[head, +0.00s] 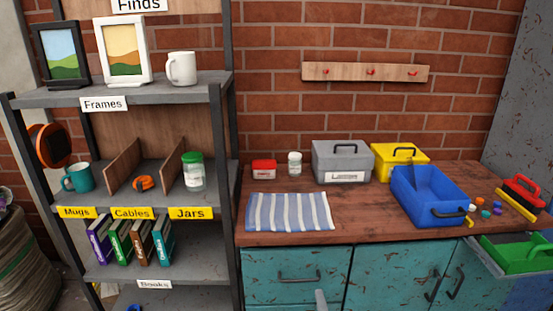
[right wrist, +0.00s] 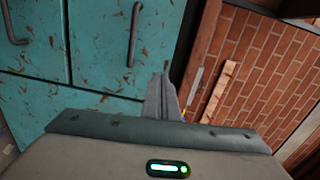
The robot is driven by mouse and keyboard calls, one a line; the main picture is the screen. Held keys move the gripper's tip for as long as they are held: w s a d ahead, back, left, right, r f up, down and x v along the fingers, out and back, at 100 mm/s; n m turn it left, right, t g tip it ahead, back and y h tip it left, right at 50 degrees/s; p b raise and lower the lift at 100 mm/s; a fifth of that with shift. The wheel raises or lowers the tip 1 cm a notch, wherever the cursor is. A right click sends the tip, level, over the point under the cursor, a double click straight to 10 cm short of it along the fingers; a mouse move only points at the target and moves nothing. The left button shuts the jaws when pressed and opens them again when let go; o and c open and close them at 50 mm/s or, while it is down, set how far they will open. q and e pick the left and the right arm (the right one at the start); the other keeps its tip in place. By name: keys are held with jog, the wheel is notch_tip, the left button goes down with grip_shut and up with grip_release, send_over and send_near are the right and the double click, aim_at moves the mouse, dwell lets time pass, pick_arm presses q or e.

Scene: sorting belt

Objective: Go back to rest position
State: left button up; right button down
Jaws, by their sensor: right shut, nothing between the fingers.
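My right gripper (head: 321,299) shows only as a grey tip at the bottom edge of the head view, in front of the teal cabinet (head: 295,265). In the right wrist view its grey fingers (right wrist: 162,97) are together and empty, with the teal doors (right wrist: 75,50) behind them. They appear apart from the cabinet. My left gripper is in neither view.
A wooden worktop (head: 350,205) holds a striped cloth (head: 290,211), a grey toolbox (head: 342,160), a yellow box (head: 400,160) and a blue bin (head: 428,195). A shelf unit (head: 150,97) stands left. A green tray (head: 515,255) sits at the right edge.

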jog(key=s+f+n+g+y, duration=0.1)
jog(key=s+f+n+g, duration=0.3)
jog(key=s+f, duration=0.55)
jog(key=s+f+n+g+y, duration=0.1)
jog(key=s+f+n+g, duration=0.1)
jog(key=s+f+n, duration=0.75)
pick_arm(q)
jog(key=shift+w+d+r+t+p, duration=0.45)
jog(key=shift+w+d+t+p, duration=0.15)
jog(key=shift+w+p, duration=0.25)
pick_arm(e)
jog(key=s+d+f+n+g, duration=0.2)
jog(key=s+f+n+g, duration=0.1)
jog(key=s+f, duration=0.5)
jog(key=s+d+f+n+g+h, duration=0.1)
jog(key=s+d+f+n+g, duration=0.1)
jog(key=s+f, duration=0.7)
jog(key=s+n+g, duration=0.1)
jog(key=s, duration=0.2)
jog(key=shift+s+d, duration=0.15)
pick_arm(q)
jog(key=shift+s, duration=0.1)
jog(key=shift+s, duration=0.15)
